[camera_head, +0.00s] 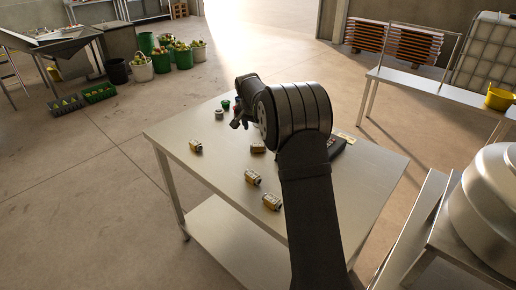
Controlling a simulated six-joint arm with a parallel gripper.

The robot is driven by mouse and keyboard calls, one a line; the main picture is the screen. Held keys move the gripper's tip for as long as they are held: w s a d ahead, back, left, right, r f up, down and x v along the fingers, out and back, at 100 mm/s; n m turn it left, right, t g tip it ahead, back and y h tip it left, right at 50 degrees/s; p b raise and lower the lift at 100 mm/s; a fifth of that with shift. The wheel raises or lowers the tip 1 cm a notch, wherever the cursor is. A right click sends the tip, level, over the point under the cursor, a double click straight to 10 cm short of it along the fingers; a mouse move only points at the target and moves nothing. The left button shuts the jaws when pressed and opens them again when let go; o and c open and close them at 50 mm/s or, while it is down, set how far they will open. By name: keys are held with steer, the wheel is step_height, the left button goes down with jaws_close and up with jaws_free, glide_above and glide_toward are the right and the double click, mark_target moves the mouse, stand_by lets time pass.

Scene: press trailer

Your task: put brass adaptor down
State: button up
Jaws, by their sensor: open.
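Several small brass-coloured fittings lie apart on the steel table (225,190). One brass adaptor (196,146) is near the left edge, one (258,147) is beside my arm, and two more, a middle fitting (252,177) and a front fitting (271,202), lie nearer the front. I cannot tell which of them the task means. My gripper (240,123) is open over the far left part of the table, beyond the fittings. My arm hides part of the table and nothing shows between the fingers.
A small pale round piece (219,114) and a green piece (225,104) sit near my gripper. A dark object (337,146) lies right of my arm. The table's left front is mostly clear. A large metal vessel (486,205) stands at the right.

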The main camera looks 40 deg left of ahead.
mark_target(257, 145)
steer(key=a+m+h, duration=0.1)
steer(key=m, duration=0.1)
steer(key=a+f+m+h, duration=0.1)
steer(key=m, duration=0.1)
steer(key=w+a+m, duration=0.1)
steer(key=m, duration=0.1)
steer(key=shift+f+h, duration=0.35)
steer(key=shift+h, duration=0.05)
steer(key=m, duration=0.1)
steer(key=m+h, duration=0.1)
steer(key=m, duration=0.1)
steer(key=shift+s+a+f+m, duration=0.15)
steer(key=shift+f+m, duration=0.1)
steer(key=shift+m, duration=0.15)
steer(key=shift+w+d+f+m+g+h, duration=0.1)
steer(key=shift+w+d+f+m+h, duration=0.3)
steer(key=shift+f, duration=0.8)
steer(key=shift+w+d+f+m+g+h, duration=0.1)
steer(key=shift+d+f+m, duration=0.2)
steer(key=shift+f+m, duration=0.6)
steer(key=shift+w+d+f+m+g+h, duration=0.1)
steer(key=shift+w+d+f+m+h, duration=0.2)
steer(key=shift+f, duration=1.15)
steer(key=shift+s, duration=0.1)
steer(key=c, duration=1.2)
jaws_close()
steer(key=shift+r, duration=0.15)
